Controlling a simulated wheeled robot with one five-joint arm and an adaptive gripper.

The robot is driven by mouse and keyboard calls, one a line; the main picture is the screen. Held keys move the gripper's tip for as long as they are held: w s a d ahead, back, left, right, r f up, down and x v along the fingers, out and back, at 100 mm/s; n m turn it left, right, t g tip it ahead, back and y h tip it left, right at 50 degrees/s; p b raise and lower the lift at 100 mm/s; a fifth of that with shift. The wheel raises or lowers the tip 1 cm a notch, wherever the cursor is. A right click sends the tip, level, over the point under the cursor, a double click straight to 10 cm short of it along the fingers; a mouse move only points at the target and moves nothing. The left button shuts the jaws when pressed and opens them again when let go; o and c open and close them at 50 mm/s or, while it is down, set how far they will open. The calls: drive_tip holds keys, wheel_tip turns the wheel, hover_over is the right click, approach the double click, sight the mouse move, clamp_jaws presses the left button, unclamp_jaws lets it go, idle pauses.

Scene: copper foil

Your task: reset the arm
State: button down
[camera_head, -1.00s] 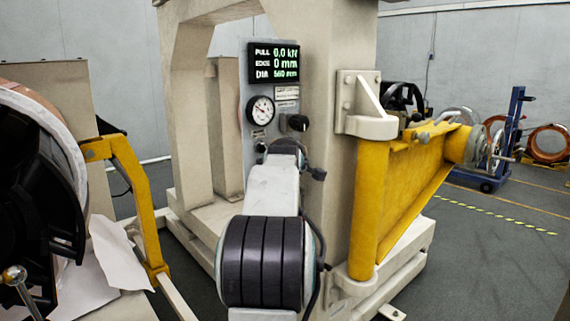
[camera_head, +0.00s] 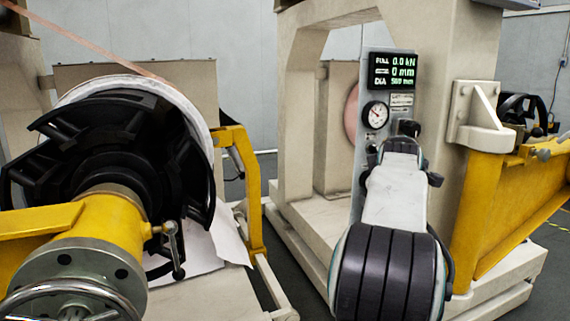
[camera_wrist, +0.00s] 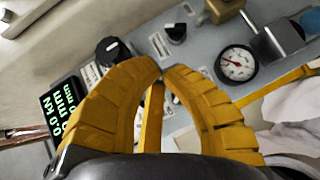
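My arm (camera_head: 395,205) reaches from the bottom of the head view toward a grey control panel (camera_head: 371,150). In that view my gripper is hidden behind the arm. Contact with the panel cannot be told.
A large reel with a black expanding hub (camera_head: 105,150) fills the left, with a yellow shaft (camera_head: 105,230) and handwheel in front. A copper strip (camera_head: 95,43) runs above it. A beige machine frame (camera_head: 475,50) and yellow beam (camera_head: 515,215) stand right. Floor between is narrow.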

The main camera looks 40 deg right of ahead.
drive_tip(key=w+a+r+t+y+p, duration=0.1)
drive_tip(key=w+a+y+p, duration=0.25)
drive_tip(key=a, duration=0.45)
drive_tip(key=w+a+r+t+y+p, duration=0.1)
drive_tip(key=w+a+y+p, duration=0.1)
drive_tip(key=w+a+p, duration=0.45)
drive_tip(key=s+a+m+y+p, duration=0.1)
drive_tip(key=a+y+p, duration=0.4)
drive_tip(key=a, duration=1.3)
drive_tip(key=s+a+f+m+g+y+p, duration=0.1)
drive_tip(key=s+a+g+y+p, duration=0.1)
drive_tip(key=s+a+p, duration=0.4)
drive_tip(key=s+a+f+g+y+p, duration=0.1)
drive_tip(key=s+a+f+g+p, duration=0.1)
drive_tip(key=s+a+p, duration=0.4)
drive_tip(key=s+a+g, duration=0.1)
drive_tip(key=s+a, duration=0.4)
drive_tip(key=a, duration=0.3)
drive_tip(key=shift+a+f+m+g+y, duration=0.25)
drive_tip(key=shift+a+m+g+y, duration=0.05)
drive_tip(key=shift+a+m+y, duration=0.1)
